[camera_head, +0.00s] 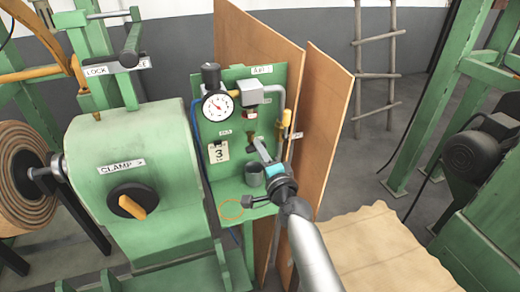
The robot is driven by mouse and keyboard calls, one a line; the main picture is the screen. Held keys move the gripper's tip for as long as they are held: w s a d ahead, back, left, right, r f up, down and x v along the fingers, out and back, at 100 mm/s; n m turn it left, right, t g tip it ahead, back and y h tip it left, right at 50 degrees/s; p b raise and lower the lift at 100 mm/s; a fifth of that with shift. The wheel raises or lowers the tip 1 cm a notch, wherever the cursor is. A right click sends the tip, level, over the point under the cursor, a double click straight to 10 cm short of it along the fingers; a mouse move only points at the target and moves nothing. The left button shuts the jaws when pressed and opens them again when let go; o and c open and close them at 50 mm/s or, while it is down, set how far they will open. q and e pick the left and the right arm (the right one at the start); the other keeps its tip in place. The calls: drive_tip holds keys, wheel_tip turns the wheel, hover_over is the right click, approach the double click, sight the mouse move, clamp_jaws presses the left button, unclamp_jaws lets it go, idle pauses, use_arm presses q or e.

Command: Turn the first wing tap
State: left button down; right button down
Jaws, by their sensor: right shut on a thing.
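A green panel (237,78) carries the valve fittings. A round white gauge (217,107) and a grey box (249,93) are near its top. A small brass-coloured wing tap (250,134) sits on the pipework below them, partly hidden by my right gripper. My right gripper (259,146) reaches up from the lower right and is shut on the wing tap. The tap's exact angle is too small to tell. My left gripper is not in view.
A grey cup (254,173) stands on the panel's green shelf, close under my gripper. A yellow-handled fitting (286,118) is to the right. The green clamp machine (150,175) stands at left. Brown boards (322,120) rise behind the panel; grey floor lies beyond.

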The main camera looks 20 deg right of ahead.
drive_tip(key=shift+m, duration=0.9)
drive_tip(key=c, duration=0.9)
unclamp_jaws()
drive_tip(key=shift+o, duration=0.2)
drive_tip(key=s, duration=1.5)
drive_tip(key=shift+s+d, duration=0.15)
drive_tip(key=shift+d, duration=0.1)
